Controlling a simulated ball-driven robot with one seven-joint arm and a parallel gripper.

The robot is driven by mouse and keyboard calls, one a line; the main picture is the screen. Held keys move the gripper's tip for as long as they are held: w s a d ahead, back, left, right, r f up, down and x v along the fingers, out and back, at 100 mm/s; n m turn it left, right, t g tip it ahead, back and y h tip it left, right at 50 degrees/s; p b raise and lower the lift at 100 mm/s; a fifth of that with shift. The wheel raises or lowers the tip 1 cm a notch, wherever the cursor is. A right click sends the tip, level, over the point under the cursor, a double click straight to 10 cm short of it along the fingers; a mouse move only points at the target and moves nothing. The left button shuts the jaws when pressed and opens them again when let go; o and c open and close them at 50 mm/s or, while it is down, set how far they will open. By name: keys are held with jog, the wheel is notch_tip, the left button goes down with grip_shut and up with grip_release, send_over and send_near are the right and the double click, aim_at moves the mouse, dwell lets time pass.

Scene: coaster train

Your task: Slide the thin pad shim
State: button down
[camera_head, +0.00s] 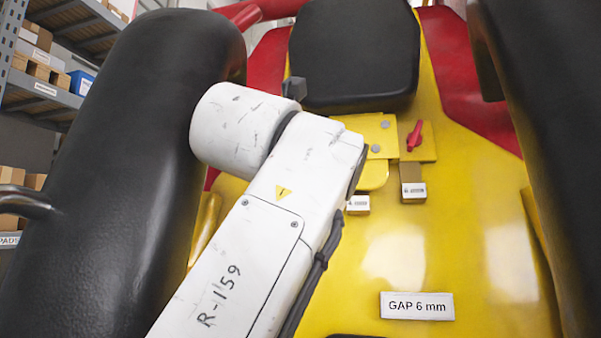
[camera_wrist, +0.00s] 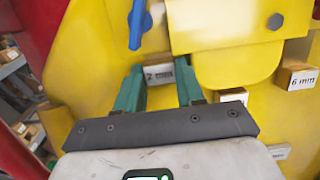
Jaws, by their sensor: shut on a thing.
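In the wrist view my gripper (camera_wrist: 159,76) has two teal fingers, one on each side of a small block labelled 2 mm (camera_wrist: 158,71), and is shut on it. The block sits close below the yellow bracket (camera_wrist: 232,28). A block labelled 6 mm (camera_wrist: 298,78) is at the right, apart from my fingers. Another small block (camera_wrist: 233,96) shows partly beside the right finger; its label is hidden. In the head view two small tan blocks with white labels, one left (camera_head: 358,205) and one right (camera_head: 413,187), hang below the bracket (camera_head: 372,132). My gripper is hidden there behind my arm.
A sign reading GAP 6 mm (camera_head: 417,306) is on the yellow seat shell (camera_head: 470,235). A red lever (camera_head: 415,136) is beside the bracket; a blue lever (camera_wrist: 138,22) is near my left finger. Thick black padded restraints (camera_head: 120,150) flank the seat. The lower shell is mostly clear.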

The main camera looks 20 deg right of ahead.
jog(key=f+b, duration=0.2)
jog(key=b, duration=0.1)
jog(key=f+b, duration=0.1)
jog(key=shift+s+a+f, duration=0.25)
jog(key=shift+s+f, duration=0.05)
jog(key=shift+f, duration=0.1)
jog(key=c, duration=1)
grip_release()
jog(key=shift+o, duration=0.2)
